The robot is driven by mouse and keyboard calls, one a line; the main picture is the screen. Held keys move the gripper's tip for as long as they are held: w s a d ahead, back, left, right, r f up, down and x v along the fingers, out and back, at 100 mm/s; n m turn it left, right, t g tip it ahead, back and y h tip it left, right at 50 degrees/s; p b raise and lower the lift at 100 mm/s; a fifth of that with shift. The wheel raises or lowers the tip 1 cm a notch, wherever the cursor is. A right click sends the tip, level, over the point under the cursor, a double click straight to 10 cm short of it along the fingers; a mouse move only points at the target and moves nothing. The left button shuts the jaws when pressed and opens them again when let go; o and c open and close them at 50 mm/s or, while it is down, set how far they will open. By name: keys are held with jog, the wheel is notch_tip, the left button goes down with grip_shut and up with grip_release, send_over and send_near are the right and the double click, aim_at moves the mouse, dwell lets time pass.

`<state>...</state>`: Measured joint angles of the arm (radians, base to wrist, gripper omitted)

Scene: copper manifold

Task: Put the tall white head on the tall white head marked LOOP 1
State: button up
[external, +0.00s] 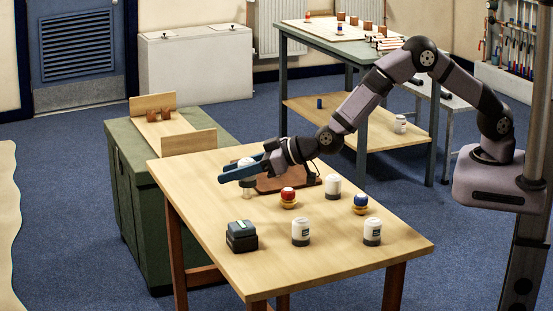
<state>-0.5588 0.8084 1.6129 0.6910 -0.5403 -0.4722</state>
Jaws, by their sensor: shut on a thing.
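My gripper (243,172), with long blue jaws, is shut on a tall white head (246,162) over the far left part of the wooden table. The white top shows above the jaws. A pale, narrower piece (247,191) shows just below them; I cannot tell whether it is part of the held head or a separate thing under it. Three other tall white heads stand upright on the table: one near the middle (333,187), one at the front (301,232) and one at front right (372,232). Their labels are too small to read, so I cannot tell which is LOOP 1.
A red-topped piece (288,195) and a blue-topped piece (360,201) stand on round tan bases. A dark box (241,237) sits at front left. A brown board (290,184) lies behind, partly hidden by my arm. The table's front right corner (410,250) is clear.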

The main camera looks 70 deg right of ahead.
jog(key=s+a+r+n+y+b, duration=0.1)
jog(key=s+a+r+y+b, duration=0.15)
jog(key=s+a+r, duration=0.6)
jog(key=m+h+b, duration=0.1)
jog(key=m+h, duration=0.1)
jog(key=h, duration=0.2)
send_over(301, 231)
jog(key=w+d, duration=0.2)
jog(key=w, duration=0.2)
notch_tip(301, 231, down, 6)
jog(key=r, duration=0.1)
jog(key=shift+w+a+f+b, duration=0.1)
jog(key=shift+f+b, duration=0.2)
jog(key=shift+f, duration=2.35)
jog(key=shift+w+f+b, duration=0.1)
jog(key=shift+f+b, duration=0.15)
jog(key=shift+f, duration=2.35)
jog(key=shift+f, duration=0.1)
jog(key=o, duration=0.7)
jog(key=shift+s+f, duration=0.1)
jog(key=o, duration=0.4)
